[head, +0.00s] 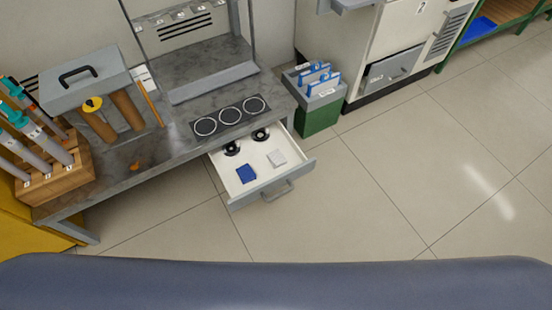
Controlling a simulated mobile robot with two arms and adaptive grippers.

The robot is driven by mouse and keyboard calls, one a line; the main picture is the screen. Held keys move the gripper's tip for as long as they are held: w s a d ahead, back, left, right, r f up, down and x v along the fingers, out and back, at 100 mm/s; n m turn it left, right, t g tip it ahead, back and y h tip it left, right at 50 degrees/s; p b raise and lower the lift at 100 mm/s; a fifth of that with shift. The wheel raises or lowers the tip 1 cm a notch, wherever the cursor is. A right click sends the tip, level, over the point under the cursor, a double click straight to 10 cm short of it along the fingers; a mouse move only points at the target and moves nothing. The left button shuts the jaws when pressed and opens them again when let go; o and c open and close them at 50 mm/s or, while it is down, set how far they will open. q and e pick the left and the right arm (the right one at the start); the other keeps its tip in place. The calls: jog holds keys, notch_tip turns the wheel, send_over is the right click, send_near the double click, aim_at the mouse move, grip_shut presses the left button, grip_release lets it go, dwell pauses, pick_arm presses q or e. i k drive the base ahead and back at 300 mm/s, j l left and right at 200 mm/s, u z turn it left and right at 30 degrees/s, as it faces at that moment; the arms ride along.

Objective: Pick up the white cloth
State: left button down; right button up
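A small white square (276,158), likely the white cloth, lies flat in the right part of an open drawer (299,172) under the grey workbench. A blue folded piece (246,173) lies to its left in the same drawer, apart from it. Two black round items (232,148) sit at the back of the drawer, partly under the bench top. Neither of my grippers shows in the head view.
The bench (180,140) carries a plate with three rings (230,116), a grey toolbox (85,78) and a wooden rack (60,172) of tools. A grey-green bin (318,120) stands right of the drawer. The tiled floor in front is clear.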

aim_at(277, 160)
jog(key=u, duration=2.85)
jog(key=z, duration=1.75)
jog(key=k+j+z, duration=0.45)
jog(key=k+z, duration=0.15)
jog(key=k, duration=0.05)
